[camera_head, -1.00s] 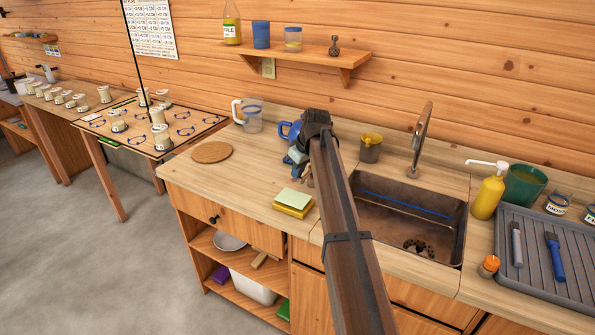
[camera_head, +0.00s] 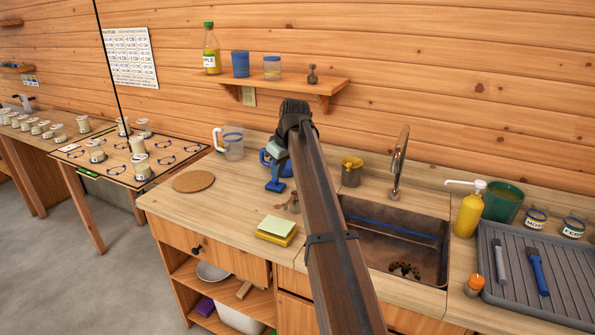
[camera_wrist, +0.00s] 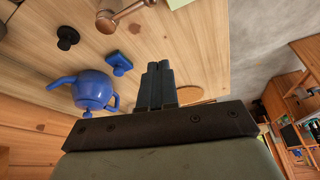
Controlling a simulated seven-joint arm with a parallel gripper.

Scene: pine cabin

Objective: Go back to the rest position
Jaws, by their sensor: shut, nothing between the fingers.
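My gripper (camera_head: 273,153) hangs in the air over the back of the wooden counter, in front of the blue teapot (camera_head: 264,160). Its small fingers are hard to make out in the head view. In the wrist view the two dark fingers (camera_wrist: 159,84) lie together, shut, with nothing between them. The teapot (camera_wrist: 92,90) is apart from the fingers, to their left. A small blue object (camera_wrist: 117,63) also lies on the counter.
A clear jug (camera_head: 232,145), a round cork mat (camera_head: 193,181), a sponge stack (camera_head: 276,230) and a wooden utensil (camera_wrist: 122,17) are on the counter. The sink (camera_head: 395,240) with its tap (camera_head: 399,160) is right of my arm. A shelf (camera_head: 290,84) is above.

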